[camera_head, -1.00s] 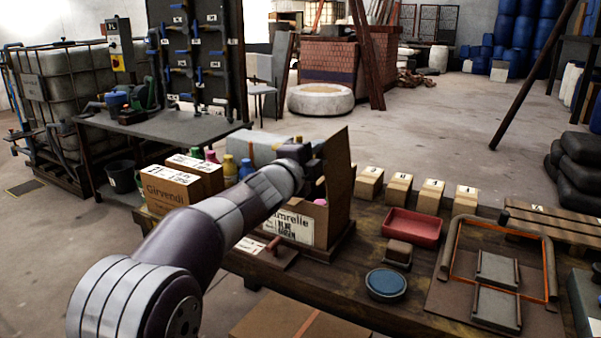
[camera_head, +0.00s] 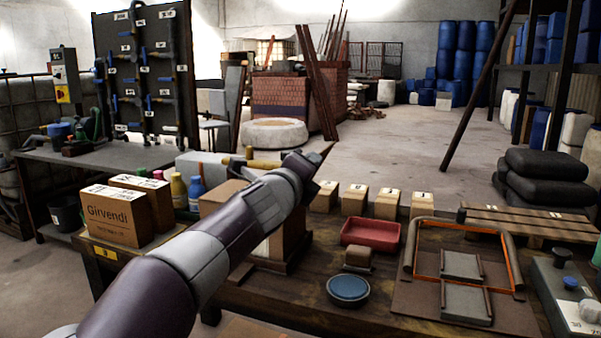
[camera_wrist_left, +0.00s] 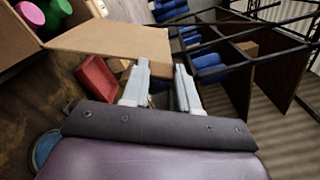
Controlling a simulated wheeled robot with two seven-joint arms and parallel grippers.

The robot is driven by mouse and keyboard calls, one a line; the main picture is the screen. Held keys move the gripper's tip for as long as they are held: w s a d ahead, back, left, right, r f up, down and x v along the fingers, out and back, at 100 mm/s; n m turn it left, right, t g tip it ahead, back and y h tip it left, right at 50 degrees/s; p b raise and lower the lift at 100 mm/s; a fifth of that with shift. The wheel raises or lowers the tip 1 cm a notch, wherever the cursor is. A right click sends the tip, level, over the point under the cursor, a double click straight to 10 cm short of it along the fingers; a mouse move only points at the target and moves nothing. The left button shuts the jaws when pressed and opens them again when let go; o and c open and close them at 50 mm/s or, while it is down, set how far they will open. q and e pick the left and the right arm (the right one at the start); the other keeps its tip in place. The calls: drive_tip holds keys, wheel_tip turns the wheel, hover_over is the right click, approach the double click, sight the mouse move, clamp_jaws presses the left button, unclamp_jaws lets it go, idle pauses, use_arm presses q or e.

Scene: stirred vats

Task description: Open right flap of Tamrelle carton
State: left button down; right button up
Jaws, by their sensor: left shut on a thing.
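The Tamrelle carton (camera_head: 222,198) stands on the wooden bench in the head view, mostly hidden behind my left arm; its label is covered. In the left wrist view the open carton (camera_wrist_left: 22,38) is at upper left, with a pink and a green bottle top inside. Its right flap (camera_wrist_left: 115,40) extends from the carton toward my left gripper (camera_wrist_left: 161,66); the fingertips are at its outer corner, shut on it with a gap between them. In the head view, the left gripper (camera_head: 303,165) is at the flap's dark pointed edge (camera_head: 322,158). My right gripper is out of view.
Girvendi cartons (camera_head: 115,216) stand at left. A red tray (camera_head: 370,232), a blue round dish (camera_head: 348,290) and a small brown block (camera_head: 358,258) lie right of the carton. Several small numbered boxes (camera_head: 388,203) line the back edge. A framed board (camera_head: 465,285) lies at right.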

use_arm(q)
drive_tip(key=shift+d+f, duration=0.1)
idle(0.4)
drive_tip(key=c, duration=1.1)
unclamp_jaws()
drive_tip(key=shift+s, duration=0.15)
drive_tip(key=b+v, duration=0.2)
drive_tip(key=v, duration=1)
drive_tip(key=shift+s, duration=0.2)
